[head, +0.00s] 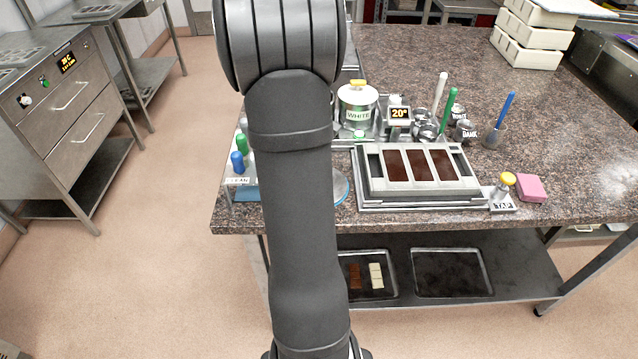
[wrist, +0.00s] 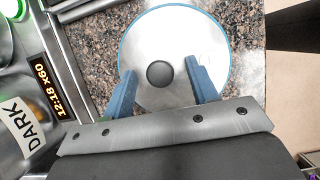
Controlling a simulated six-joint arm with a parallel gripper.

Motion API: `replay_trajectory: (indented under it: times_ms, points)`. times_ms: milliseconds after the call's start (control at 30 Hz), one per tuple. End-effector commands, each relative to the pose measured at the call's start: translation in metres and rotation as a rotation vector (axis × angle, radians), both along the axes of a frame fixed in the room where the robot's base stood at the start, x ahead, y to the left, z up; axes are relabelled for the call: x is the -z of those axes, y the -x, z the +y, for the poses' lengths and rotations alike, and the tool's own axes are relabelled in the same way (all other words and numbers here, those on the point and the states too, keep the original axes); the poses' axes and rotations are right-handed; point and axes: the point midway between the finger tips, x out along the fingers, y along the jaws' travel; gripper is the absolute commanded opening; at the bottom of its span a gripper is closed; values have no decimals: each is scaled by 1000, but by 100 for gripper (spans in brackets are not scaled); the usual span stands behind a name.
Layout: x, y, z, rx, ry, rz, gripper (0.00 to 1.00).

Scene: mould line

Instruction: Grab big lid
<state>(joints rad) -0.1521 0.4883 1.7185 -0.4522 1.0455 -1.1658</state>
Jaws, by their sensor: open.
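The big lid (wrist: 174,32) is a round, pale metal disc with a blue rim and a black knob (wrist: 159,74). It lies on the speckled counter in the wrist view. In the head view only a sliver of the blue-rimmed lid (head: 342,187) shows at the right of my arm. My gripper (wrist: 160,70) is open, with its blue fingers over the lid, one to each side of the knob. Nothing is held between them. I cannot tell how far the fingertips are above the lid. My arm hides the gripper in the head view.
A machine marked DARK (wrist: 25,125) with a lit display stands left in the wrist view; the counter's edge is at the right. In the head view, a filled mould (head: 400,186), a pot marked WHITE (head: 357,115) and a TAP piece (head: 503,204) stand right of my arm.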

Motion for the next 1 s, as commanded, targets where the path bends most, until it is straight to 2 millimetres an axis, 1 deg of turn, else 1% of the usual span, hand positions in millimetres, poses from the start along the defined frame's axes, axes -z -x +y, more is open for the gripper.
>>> replay_trajectory:
  times_ms: [33, 167, 200, 300, 533, 667, 767, 867, 900, 1000]
  points:
    - [0, 0, 0, 0, 0, 0, 51]
    - [0, 0, 0, 0, 0, 0, 26]
    - [0, 0, 0, 0, 0, 0, 18]
    - [-1, 0, 0, 0, 0, -1, 1]
    - [-1, 0, 0, 0, 0, -1, 1]
    - [-7, -1, 0, -1, 0, -3, 1]
    - [-18, -1, 0, -1, 0, -4, 1]
    - [-37, -1, 0, 0, 0, -5, 1]
    - [-46, -1, 0, 0, -1, -7, 1]
    - [-57, 13, -22, 6, 0, -5, 1]
